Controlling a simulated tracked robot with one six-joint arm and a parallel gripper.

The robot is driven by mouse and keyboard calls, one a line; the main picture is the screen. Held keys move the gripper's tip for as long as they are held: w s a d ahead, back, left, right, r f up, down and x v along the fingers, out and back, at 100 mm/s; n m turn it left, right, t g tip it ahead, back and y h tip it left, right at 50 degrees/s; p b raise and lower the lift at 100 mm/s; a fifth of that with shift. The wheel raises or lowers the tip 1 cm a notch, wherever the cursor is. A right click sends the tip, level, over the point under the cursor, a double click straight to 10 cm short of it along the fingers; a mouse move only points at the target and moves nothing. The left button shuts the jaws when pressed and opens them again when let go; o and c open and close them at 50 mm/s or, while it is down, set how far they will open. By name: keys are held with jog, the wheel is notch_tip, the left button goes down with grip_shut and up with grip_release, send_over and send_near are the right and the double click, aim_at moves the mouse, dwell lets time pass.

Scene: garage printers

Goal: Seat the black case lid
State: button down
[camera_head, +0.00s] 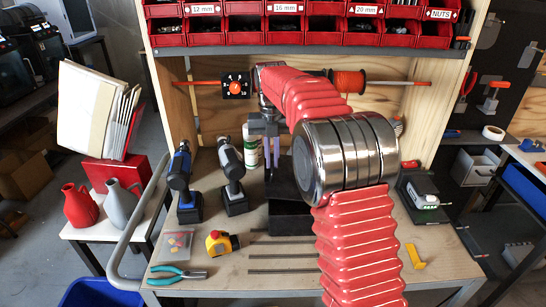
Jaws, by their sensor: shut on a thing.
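My gripper (268,158) points down over the workbench, left of my arm's large metal joint. Its greyish-purple fingers are close together and meet the far left part of a black boxy shape (290,218). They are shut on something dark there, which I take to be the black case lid. The lid and the case below it blend into one black shape, so I cannot tell whether there is a gap or a tilt between them. My arm hides the right side of the shape.
Two drills (182,185) (231,175) stand to the left, close to the gripper. A white-green bottle (250,146) stands behind them. Pliers (177,273), a yellow-red tool (220,243) and thin rods (283,255) lie in front. Red bins (285,35) hang above. A black tray (424,200) lies right.

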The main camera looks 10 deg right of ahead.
jog(key=shift+d, duration=0.3)
jog(key=shift+h, duration=0.3)
jog(key=shift+a+h, duration=0.2)
jog(key=shift+h, duration=0.3)
jog(key=shift+d+f, duration=0.1)
jog(key=shift+f, duration=2.25)
jog(key=shift+f, duration=0.9)
jog(key=c, duration=1.8)
grip_release()
jog(key=shift+r, duration=0.15)
